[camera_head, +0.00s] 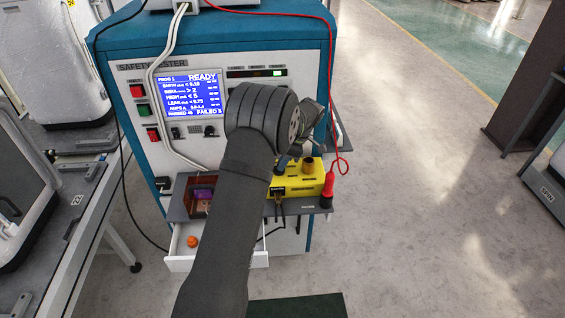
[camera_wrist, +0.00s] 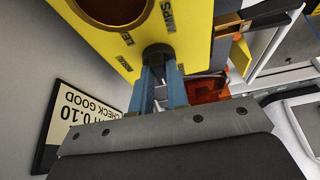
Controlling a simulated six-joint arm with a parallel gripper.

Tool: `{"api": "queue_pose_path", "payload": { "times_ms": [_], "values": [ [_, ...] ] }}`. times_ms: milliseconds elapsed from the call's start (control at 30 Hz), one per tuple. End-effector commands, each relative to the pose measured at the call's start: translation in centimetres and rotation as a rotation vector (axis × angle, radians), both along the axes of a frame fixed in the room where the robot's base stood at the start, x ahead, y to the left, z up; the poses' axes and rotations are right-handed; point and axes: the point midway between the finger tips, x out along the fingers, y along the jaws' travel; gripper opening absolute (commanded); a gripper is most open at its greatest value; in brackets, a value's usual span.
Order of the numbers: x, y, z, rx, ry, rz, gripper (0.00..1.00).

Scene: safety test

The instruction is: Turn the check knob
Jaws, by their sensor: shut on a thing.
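The check knob (camera_wrist: 157,54) is a small black knob on the face of the yellow box, seen in the wrist view next to printed labels. My gripper (camera_wrist: 160,72) has its two blue fingers shut on this knob, one on each side. In the head view the yellow box (camera_head: 309,184) stands on the grey shelf at the front of the safety tester. There my gripper (camera_head: 283,160) is mostly hidden behind my arm at the box's left end, and the knob cannot be made out. A round brown opening (camera_wrist: 112,8) shows on the box in the wrist view.
The tester's screen (camera_head: 190,92) reads READY. A red probe (camera_head: 328,186) with a red cable stands at the box's right. A white drawer (camera_head: 180,262) is open below, with an orange object (camera_head: 192,241) inside. A purple item (camera_head: 203,193) lies in a brown tray.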

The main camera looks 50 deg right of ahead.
Motion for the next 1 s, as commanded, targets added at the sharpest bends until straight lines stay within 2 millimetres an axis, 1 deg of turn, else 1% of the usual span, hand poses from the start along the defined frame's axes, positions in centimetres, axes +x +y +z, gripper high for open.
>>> {"api": "queue_pose_path", "payload": {
  "times_ms": [200, 500, 700, 1000],
  "values": [
    [0.22, -0.24, -0.10, -0.001, 0.002, 0.202, 0.00],
    [0.44, -0.37, -0.10, 0.000, 0.002, 0.425, 0.00],
    [0.56, -0.39, -0.05, -0.001, 0.002, 0.518, 0.00],
    [0.62, -0.42, -0.07, -0.001, 0.001, 0.572, 0.00]
  ]
}}
